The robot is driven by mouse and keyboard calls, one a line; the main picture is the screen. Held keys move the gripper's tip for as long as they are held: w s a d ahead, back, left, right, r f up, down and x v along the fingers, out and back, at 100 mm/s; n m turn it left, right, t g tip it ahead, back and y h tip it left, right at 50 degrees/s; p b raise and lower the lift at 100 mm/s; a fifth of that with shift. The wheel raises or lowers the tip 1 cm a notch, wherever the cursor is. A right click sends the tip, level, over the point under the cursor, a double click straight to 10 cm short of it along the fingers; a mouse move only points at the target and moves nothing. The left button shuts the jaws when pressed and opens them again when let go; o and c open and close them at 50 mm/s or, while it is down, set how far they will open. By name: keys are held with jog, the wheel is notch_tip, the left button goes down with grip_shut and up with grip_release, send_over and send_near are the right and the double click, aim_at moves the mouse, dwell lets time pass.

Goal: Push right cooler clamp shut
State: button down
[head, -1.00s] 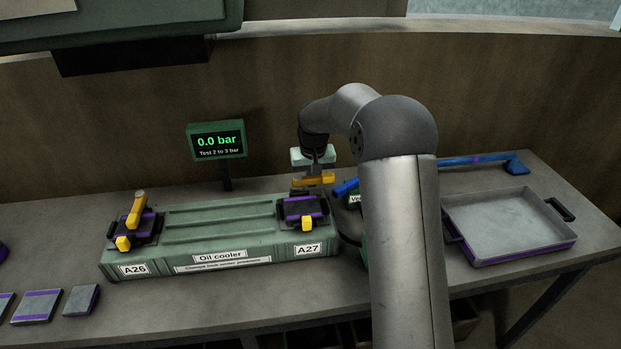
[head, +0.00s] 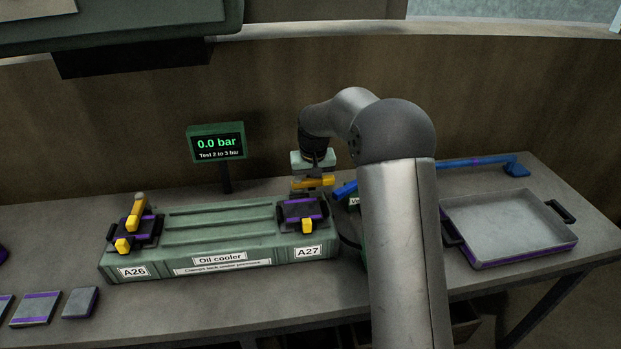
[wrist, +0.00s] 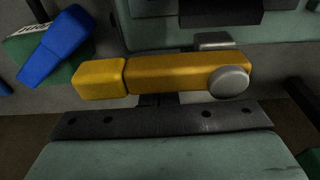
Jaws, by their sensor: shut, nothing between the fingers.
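The oil cooler (head: 220,225) is a long green housing on the bench. Its right clamp, by the A27 label, has a dark pad with purple bands (head: 299,209), a yellow block (head: 307,226) at the front and a yellow lever (head: 315,183) at the back. In the wrist view the lever (wrist: 175,73) lies across the picture, with a grey round pivot (wrist: 229,81) at its right end. My gripper (head: 314,173) is shut and empty, pointing down right at the lever. Its fingertips are mostly hidden, so I cannot tell whether they touch it.
The left clamp (head: 136,214), by A26, has its yellow lever slanting up. A gauge (head: 216,143) behind the cooler reads 0.0 bar. A blue-handled tool (head: 480,160) and a grey tray (head: 510,230) are at right. Loose pads (head: 80,302) lie front left.

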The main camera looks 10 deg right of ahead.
jog(key=shift+s, duration=0.25)
jog(key=shift+s, duration=0.2)
jog(key=shift+s+b, duration=0.1)
jog(key=shift+b, duration=0.2)
jog(key=shift+s+d, duration=0.25)
jog(key=shift+s, duration=0.35)
jog(key=shift+f, duration=0.1)
jog(key=shift+s, duration=0.15)
